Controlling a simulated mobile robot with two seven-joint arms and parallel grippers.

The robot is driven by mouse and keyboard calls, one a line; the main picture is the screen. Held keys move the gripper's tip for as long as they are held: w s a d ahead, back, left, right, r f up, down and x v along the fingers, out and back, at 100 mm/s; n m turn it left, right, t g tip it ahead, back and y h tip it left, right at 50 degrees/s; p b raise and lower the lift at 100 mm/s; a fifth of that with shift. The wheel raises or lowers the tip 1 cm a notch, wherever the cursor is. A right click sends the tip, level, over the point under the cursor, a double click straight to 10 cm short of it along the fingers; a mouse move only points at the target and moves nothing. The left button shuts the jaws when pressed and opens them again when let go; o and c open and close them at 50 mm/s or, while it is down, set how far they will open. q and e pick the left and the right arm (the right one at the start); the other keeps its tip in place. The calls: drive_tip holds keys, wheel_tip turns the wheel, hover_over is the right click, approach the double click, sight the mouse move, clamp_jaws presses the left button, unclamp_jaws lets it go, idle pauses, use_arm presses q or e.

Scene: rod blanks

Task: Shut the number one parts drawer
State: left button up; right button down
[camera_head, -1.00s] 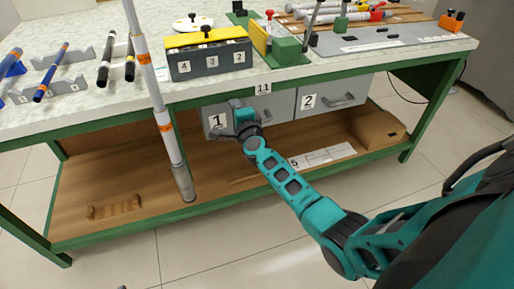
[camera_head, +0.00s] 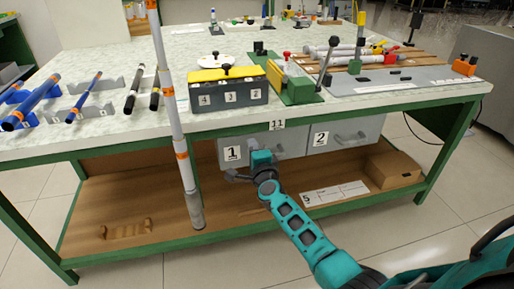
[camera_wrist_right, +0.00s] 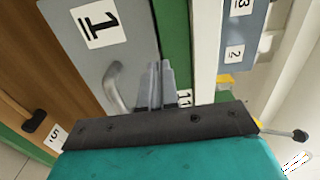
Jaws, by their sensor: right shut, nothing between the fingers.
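The number one drawer (camera_head: 290,144) has a grey front with a white "1" label and hangs under the bench top, left of the number two drawer (camera_head: 373,128). The two fronts look about level in the head view; I cannot tell whether a small gap remains. My right gripper (camera_head: 258,153) is in front of the number one drawer and hides part of it. In the right wrist view, the shut, empty fingers (camera_wrist_right: 161,84) point at the drawer front (camera_wrist_right: 134,35), beside its curved handle (camera_wrist_right: 116,90). I cannot tell whether they touch it. My left gripper is out of view.
The green bench edge (camera_head: 440,101) runs just above the drawers. The wooden lower shelf (camera_head: 150,205) holds a brown box (camera_head: 394,169).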

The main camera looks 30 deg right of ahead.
drive_tip(key=s+a+f+n+g+y+p, duration=0.1)
drive_tip(key=s+a+f+n+g+y, duration=0.1)
drive_tip(key=s+a+n, duration=0.5)
drive_tip(key=s+a+f+n+g+y+p, duration=0.1)
drive_tip(key=s+a+f+n+g+y, duration=0.15)
drive_tip(key=s+n, duration=0.85)
drive_tip(key=s+a+f+n+g+y, duration=0.1)
drive_tip(key=s+a+n+g+y, duration=0.3)
drive_tip(key=s, duration=0.9)
use_arm(q)
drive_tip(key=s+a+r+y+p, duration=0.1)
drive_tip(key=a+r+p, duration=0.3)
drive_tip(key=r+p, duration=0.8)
drive_tip(key=p, duration=0.3)
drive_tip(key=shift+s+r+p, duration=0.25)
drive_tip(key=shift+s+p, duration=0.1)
use_arm(e)
wheel_tip(320, 180, up, 11)
drive_tip(key=d+n+t+h, duration=0.1)
drive_tip(key=h, duration=0.1)
drive_tip(key=shift+s+f+t, duration=0.15)
drive_tip(key=shift+s+t, duration=0.1)
drive_tip(key=shift+t, duration=0.1)
drive_tip(key=shift+h, duration=0.25)
